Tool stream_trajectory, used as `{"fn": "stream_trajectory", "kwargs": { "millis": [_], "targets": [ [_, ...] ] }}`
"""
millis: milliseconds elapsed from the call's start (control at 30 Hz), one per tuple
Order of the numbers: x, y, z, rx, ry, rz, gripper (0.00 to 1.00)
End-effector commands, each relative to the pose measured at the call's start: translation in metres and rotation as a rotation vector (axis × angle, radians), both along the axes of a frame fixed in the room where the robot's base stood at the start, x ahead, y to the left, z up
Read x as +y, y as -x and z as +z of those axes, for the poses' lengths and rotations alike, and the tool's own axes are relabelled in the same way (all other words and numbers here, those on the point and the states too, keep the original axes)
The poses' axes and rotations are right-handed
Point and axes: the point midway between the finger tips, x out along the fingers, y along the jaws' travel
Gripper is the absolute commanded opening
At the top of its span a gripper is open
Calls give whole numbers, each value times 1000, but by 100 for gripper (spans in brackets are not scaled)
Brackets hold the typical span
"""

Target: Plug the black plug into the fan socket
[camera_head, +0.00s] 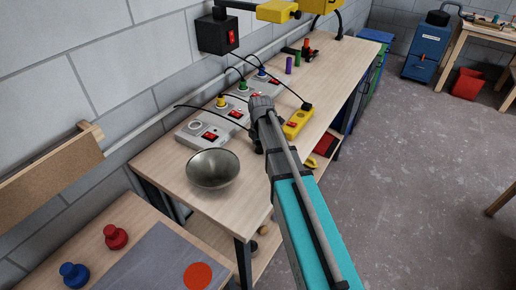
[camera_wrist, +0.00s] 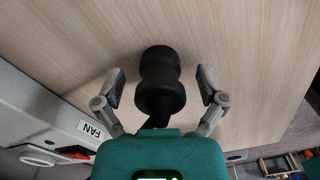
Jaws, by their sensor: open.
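The black plug (camera_wrist: 160,82) stands on the wooden bench top in the wrist view. My gripper (camera_wrist: 162,76) is open, with one finger on each side of the plug and visible gaps between. In the head view my arm's end (camera_head: 262,108) is over the bench beside the grey socket row, and the plug cannot be made out there. A grey socket box with a FAN label (camera_wrist: 90,129) is at the left of the wrist view. In the head view the nearest box has an empty round socket (camera_head: 195,126) and a red switch; its label is not readable there.
Other sockets hold a yellow plug (camera_head: 221,102), a green plug (camera_head: 242,86) and a blue plug (camera_head: 262,72). A metal bowl (camera_head: 213,168) stands at the bench's near end. Black cords cross the bench.

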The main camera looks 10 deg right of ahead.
Motion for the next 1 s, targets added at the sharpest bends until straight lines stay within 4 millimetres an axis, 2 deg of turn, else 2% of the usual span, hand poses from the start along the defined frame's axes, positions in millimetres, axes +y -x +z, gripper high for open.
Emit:
{"fn": "stream_trajectory", "kwargs": {
  "millis": [300, 733, 1000],
  "targets": [
    [0, 0, 0, 0, 0, -1, 89],
    [-1, 0, 0, 0, 0, -1, 9],
    [-1, 0, 0, 0, 0, -1, 8]
  ]
}}
